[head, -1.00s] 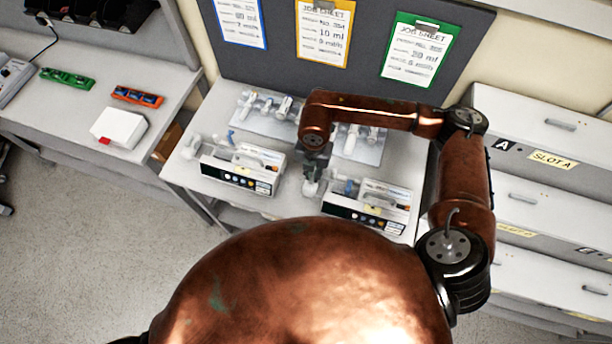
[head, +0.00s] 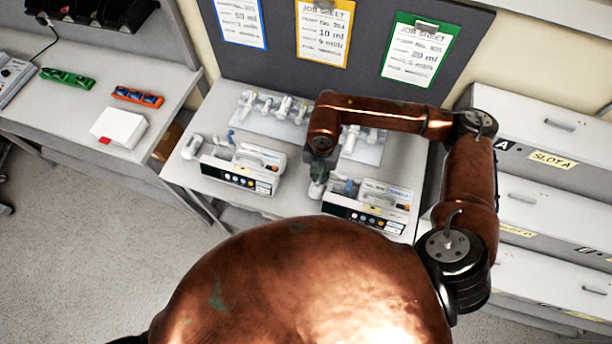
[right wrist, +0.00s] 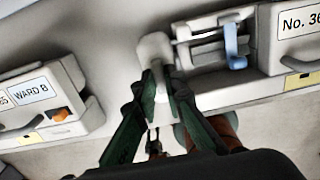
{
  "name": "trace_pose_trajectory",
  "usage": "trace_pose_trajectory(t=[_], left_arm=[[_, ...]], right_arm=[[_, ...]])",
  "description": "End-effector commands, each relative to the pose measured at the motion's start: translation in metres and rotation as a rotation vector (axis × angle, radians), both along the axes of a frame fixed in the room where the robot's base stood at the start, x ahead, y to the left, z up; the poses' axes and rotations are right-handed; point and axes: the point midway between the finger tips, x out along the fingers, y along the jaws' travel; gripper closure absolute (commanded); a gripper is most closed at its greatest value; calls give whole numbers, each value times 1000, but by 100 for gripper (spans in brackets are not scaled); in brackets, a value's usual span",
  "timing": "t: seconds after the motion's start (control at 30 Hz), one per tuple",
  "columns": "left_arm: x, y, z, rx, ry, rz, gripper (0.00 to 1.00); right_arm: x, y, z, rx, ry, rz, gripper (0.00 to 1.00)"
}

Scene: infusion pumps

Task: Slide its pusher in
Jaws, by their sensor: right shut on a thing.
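The right infusion pump (head: 392,194) stands on the middle table, a white case with a dark front strip and a small blue clamp (right wrist: 235,48). Its pale pusher (right wrist: 155,47) sticks out at the pump's left end in the head view. My right gripper (right wrist: 162,76) has its dark green fingers closed on this pusher; in the head view the gripper (head: 317,178) hangs at the pump's left end, its fingertips hard to make out. The pusher stands close beside the pump's body. My left gripper is not in view.
A second pump (head: 240,172) stands to the left, its WARD 8 label (right wrist: 31,91) close by in the wrist view. A tray with several syringes (head: 268,112) lies behind. Drawers (head: 535,150) stand at the right. Job sheets (head: 324,35) hang on the back panel.

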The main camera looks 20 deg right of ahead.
Motion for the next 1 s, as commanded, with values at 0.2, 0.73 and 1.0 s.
trace_pose_trajectory(t=[0.2, 0.73, 1.0], left_arm=[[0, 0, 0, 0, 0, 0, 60], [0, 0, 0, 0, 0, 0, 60], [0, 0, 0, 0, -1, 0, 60]], right_arm=[[-1, -2, 0, -2, 1, 0, 98], [-2, -4, 0, -1, 1, 0, 75], [-2, -3, 1, 0, 0, 0, 75]])
